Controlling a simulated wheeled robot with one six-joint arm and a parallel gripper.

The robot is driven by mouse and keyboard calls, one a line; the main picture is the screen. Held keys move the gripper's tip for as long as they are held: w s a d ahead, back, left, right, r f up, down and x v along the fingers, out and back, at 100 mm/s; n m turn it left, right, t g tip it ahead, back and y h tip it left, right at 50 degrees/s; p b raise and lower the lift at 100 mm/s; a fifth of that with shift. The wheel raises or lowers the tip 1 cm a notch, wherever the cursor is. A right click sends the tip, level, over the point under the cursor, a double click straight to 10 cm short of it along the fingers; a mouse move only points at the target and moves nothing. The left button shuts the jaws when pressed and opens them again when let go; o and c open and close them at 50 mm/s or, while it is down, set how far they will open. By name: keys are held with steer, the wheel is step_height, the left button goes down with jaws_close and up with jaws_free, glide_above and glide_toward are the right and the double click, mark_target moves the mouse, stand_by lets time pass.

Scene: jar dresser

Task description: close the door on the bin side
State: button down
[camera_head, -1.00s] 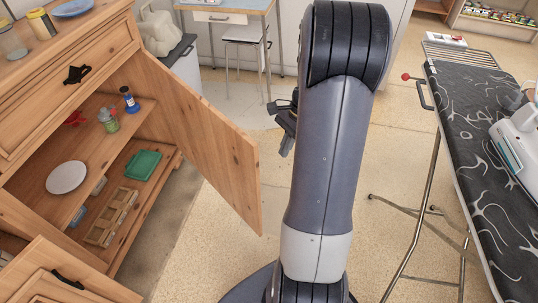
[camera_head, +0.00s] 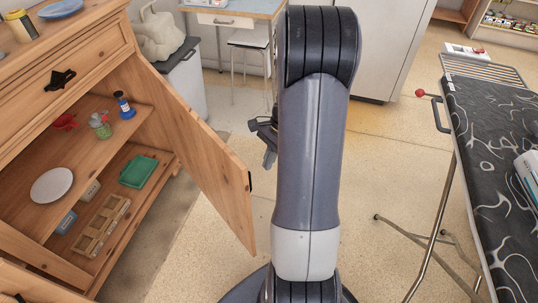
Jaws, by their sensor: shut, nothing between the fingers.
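The wooden door on the bin side (camera_head: 205,150) stands wide open, hinged at the dresser's right side and swung out toward me. A dark handle (camera_head: 249,181) shows at its free edge. The grey bin (camera_head: 184,88) stands behind the door, with a pale lumpy object on top. My gripper (camera_head: 268,150) is shut and empty, pointing down to the right of the door, on its outer side. It appears apart from the door, and my arm partly hides it.
The dresser shelves hold a white plate (camera_head: 52,185), a green tray (camera_head: 138,171), a wooden box (camera_head: 101,226) and small jars. Another dresser door (camera_head: 35,285) is at the lower left. An ironing board (camera_head: 490,150) stands at right.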

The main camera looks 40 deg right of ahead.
steer(key=a+f, duration=0.5)
steer(key=a, duration=0.1)
steer(key=shift+s+b, duration=0.2)
steer(key=shift+b, duration=0.1)
